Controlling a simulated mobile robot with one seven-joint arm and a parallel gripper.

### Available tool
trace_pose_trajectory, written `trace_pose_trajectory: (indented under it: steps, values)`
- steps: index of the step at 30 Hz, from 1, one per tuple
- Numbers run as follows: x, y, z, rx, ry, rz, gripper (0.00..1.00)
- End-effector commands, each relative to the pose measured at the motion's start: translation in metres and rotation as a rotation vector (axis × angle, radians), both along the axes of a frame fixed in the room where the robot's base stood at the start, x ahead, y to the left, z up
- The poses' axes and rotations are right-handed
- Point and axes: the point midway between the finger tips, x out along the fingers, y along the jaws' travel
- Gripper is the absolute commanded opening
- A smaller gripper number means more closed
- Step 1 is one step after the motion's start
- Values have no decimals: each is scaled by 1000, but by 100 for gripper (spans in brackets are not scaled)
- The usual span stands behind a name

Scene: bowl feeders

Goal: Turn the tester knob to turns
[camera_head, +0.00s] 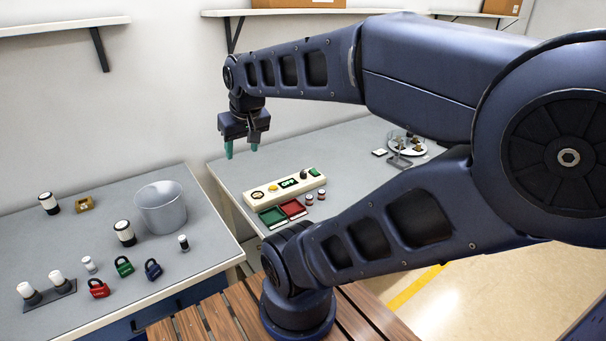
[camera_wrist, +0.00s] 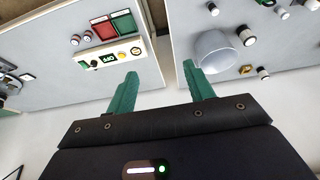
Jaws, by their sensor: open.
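The tester is a long cream box (camera_head: 260,203) on the grey bench behind my arm. It carries a small lit display (camera_head: 289,183) that seems to read OFF, a dark knob (camera_head: 303,174), a yellow button (camera_head: 272,188) and a green patch at its right end. My gripper (camera_head: 241,150) is open and empty, pointing down above and to the left of the tester, apart from it. In the wrist view the tester (camera_wrist: 133,62) lies left of centre, beyond the left green finger; the knob's setting is too small to read.
Green (camera_head: 272,216) and red (camera_head: 293,208) trays and small red-and-white items sit before the tester. A round feeder (camera_head: 407,148) stands farther right. The left bench holds a grey bucket (camera_head: 161,207), padlocks and cylinders. A gap separates the benches; shelves hang above.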

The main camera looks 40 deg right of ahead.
Motion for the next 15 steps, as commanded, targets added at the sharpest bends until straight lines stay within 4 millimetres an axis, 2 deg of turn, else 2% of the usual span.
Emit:
trace_pose_trajectory:
  steps: [5, 15]
  values:
    - [16, -7, 0, -52, 28, 13, 52]
    - [84, -43, -9, -236, 167, 116, 52]
